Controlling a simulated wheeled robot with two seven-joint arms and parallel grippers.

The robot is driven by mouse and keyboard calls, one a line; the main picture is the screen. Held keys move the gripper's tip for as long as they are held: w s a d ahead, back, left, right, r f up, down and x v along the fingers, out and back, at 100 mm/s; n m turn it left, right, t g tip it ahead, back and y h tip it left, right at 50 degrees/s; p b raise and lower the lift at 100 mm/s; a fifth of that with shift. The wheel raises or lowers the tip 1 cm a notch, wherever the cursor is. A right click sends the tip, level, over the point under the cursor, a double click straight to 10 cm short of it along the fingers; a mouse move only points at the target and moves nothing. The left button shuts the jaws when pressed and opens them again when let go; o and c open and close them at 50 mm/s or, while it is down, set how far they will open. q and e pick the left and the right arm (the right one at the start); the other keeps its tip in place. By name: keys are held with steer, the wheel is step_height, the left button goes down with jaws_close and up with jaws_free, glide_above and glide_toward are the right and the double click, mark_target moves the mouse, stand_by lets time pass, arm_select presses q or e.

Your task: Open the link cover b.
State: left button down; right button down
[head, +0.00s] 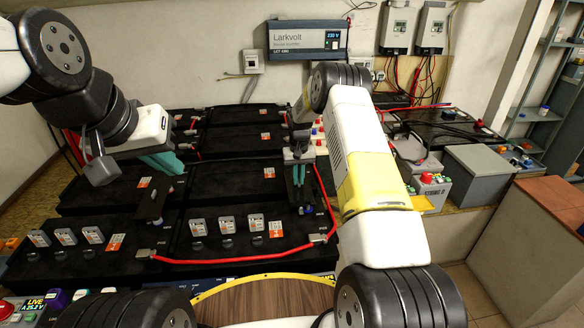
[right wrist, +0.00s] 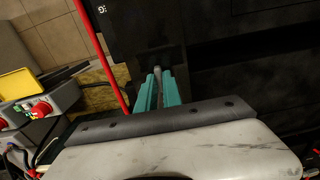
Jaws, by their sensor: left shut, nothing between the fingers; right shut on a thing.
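My right gripper (head: 299,183) points down over the right end of the middle battery bank. Its teal fingers, also in the right wrist view (right wrist: 158,92), are shut on a thin grey piece (right wrist: 158,74). I cannot tell whether this piece belongs to link cover b; no label for that cover is readable. My left gripper (head: 164,162) is shut and empty above the left battery bank. A dark upright flap (head: 155,203) stands just below it, apart from the fingertips as far as I can tell.
A red cable (head: 230,260) runs along the front of the black batteries and up past my right gripper. Small grey breakers (head: 227,224) stand in rows. A grey box (head: 480,172) and a red-knobbed unit (head: 430,186) are to the right. A Larkvolt inverter (head: 306,40) hangs behind.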

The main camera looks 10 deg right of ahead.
stand_by(0.8)
steer(key=a, duration=1)
steer(key=shift+a, duration=0.3)
steer(key=c, duration=1.5)
jaws_free()
step_height(320, 180, up, 8)
